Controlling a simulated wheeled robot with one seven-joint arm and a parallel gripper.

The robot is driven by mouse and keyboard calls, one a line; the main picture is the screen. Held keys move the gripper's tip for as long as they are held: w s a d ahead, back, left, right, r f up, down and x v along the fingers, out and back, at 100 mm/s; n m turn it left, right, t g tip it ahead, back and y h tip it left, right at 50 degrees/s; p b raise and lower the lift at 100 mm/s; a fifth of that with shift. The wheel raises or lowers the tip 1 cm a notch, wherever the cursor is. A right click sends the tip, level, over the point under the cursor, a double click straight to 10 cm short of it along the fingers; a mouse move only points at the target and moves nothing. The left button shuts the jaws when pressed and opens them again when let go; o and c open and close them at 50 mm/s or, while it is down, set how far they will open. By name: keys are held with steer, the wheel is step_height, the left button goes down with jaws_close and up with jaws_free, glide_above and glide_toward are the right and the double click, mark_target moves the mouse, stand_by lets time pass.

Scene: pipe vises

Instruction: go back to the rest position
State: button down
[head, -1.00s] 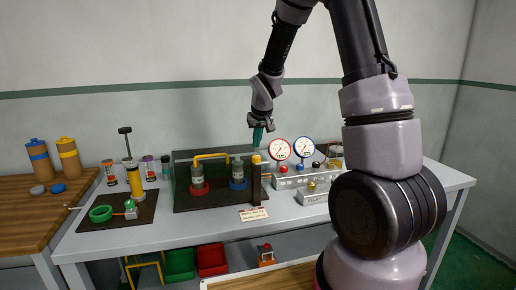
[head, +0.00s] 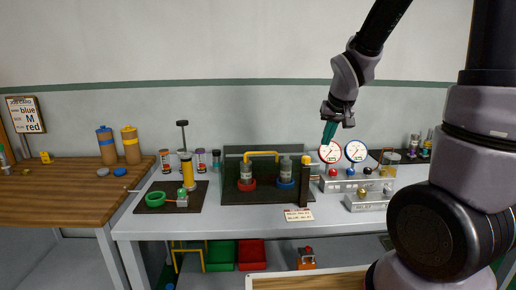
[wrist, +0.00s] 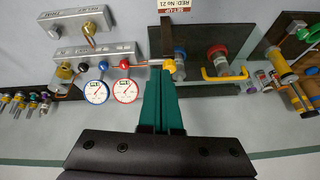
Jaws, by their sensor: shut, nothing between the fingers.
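A grey block with a brass knob (head: 363,192) is at the bench front. A dark mat (head: 190,206) holds a green ring and a yellow cylinder. A wooden table (head: 60,190) stands left. Air above the bench's left side is clear.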

steer(key=s+r+m+t+y, duration=0.1)
steer(key=s+r+m, duration=0.1)
steer(key=s+r, duration=1.3)
steer(key=shift+s+a+r+m+t+y, duration=0.2)
steer(key=shift+s+m+t+y, duration=0.15)
steer(key=shift+s, duration=0.75)
